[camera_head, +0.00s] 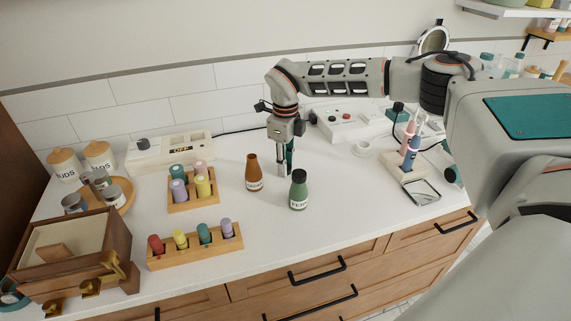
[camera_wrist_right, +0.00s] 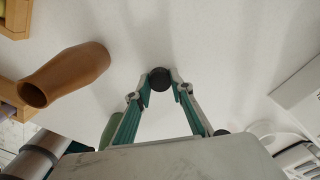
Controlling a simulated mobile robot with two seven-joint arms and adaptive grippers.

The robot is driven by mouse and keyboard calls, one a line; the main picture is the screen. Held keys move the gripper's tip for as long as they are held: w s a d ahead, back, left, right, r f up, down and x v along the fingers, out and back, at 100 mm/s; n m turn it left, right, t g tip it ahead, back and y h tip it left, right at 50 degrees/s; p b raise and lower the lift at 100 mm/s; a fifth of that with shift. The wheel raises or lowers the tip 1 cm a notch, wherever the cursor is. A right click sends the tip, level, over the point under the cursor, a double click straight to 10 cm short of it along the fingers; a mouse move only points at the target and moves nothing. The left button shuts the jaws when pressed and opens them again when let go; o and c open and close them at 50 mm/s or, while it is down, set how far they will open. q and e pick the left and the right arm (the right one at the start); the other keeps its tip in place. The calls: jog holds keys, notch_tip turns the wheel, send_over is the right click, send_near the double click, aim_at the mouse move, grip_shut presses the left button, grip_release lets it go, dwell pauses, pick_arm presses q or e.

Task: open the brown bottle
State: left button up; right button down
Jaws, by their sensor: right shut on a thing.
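The brown bottle (camera_head: 254,173) stands upright on the white counter, with a pale label and no cap on its neck. In the right wrist view the brown bottle (camera_wrist_right: 72,72) shows a dark open mouth. My right gripper (camera_head: 284,172) is above the counter, just right of the brown bottle and apart from it. In the wrist view its fingertips (camera_wrist_right: 160,84) are shut on a small round black cap (camera_wrist_right: 160,78). The cap is hard to make out in the head view. My left gripper is not in view.
A green bottle (camera_head: 299,190) with a black top stands close in front of my right gripper. Wooden racks with coloured vials (camera_head: 203,243) lie to the left, beside a wooden box (camera_head: 70,255). A toothbrush holder (camera_head: 404,166) is at right. The front middle counter is clear.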

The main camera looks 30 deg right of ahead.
jog(key=shift+f, duration=0.1)
jog(key=c, duration=1.8)
grip_release()
jog(key=shift+o, duration=0.2)
notch_tip(320, 180, up, 12)
jog(key=shift+p, duration=0.4)
